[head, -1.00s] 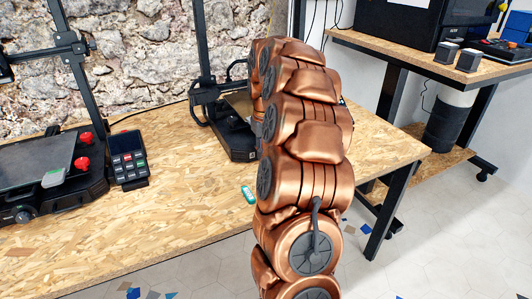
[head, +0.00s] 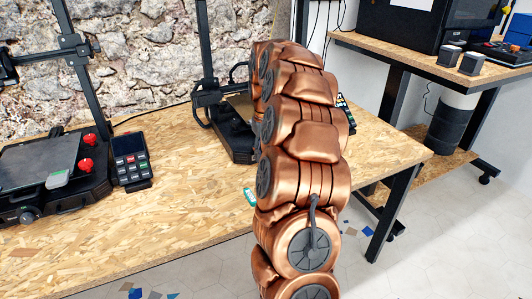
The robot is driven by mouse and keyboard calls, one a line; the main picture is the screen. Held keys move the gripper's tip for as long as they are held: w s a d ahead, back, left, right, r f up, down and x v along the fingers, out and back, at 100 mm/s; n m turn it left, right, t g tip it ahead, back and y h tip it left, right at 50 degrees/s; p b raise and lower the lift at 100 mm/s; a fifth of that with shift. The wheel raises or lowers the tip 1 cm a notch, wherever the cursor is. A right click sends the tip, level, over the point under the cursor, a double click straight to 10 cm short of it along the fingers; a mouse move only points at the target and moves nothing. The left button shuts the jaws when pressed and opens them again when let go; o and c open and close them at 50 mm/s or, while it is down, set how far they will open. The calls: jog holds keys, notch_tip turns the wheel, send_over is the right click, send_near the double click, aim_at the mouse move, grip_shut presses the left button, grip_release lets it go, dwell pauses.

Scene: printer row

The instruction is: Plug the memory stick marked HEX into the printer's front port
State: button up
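A small teal memory stick (head: 250,197) lies on the wooden bench (head: 130,250), close to the left edge of my arm in the picture. A flat grey and teal piece (head: 57,178) rests on the front edge of the left printer's bed; I cannot tell whether it is a stick. No marking is readable on either. The left printer (head: 70,185) stands at the bench's left, and a second printer (head: 228,130) stands behind my arm, partly hidden. I cannot make out a front port on either. My gripper is hidden behind my copper arm.
A black keypad unit (head: 131,168) sits beside the left printer, with red knobs (head: 86,165) near it. A second keypad (head: 345,110) shows past my arm. A shelf (head: 400,58) at the right holds a black machine (head: 405,25) and small boxes. The bench's front middle is clear.

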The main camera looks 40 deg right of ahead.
dwell(0.3)
jog(key=shift+r, duration=6)
jog(key=shift+a, duration=0.1)
jog(key=s+a+f+n, duration=0.1)
jog(key=s+a, duration=0.2)
jog(key=a, duration=0.5)
jog(key=s+a+f+n+g, duration=0.1)
jog(key=s+a, duration=0.1)
jog(key=a, duration=0.6)
jog(key=s+a+f+n, duration=0.1)
jog(key=s+a+f, duration=0.15)
jog(key=a, duration=0.55)
jog(key=s+a+f+g, duration=0.1)
jog(key=s+a+f, duration=0.2)
jog(key=s, duration=0.4)
jog(key=s+a+f, duration=0.3)
jog(key=s+a, duration=0.1)
jog(key=s, duration=0.3)
jog(key=s+a+f+g, duration=0.1)
jog(key=s+a+f, duration=0.2)
jog(key=s, duration=0.4)
jog(key=shift+n+t, duration=0.4)
jog(key=shift+t, duration=0.2)
notch_tip(320, 180, up, 20)
jog(key=p, duration=1.8)
jog(key=shift+s+r+p, duration=0.15)
jog(key=shift+p, duration=0.15)
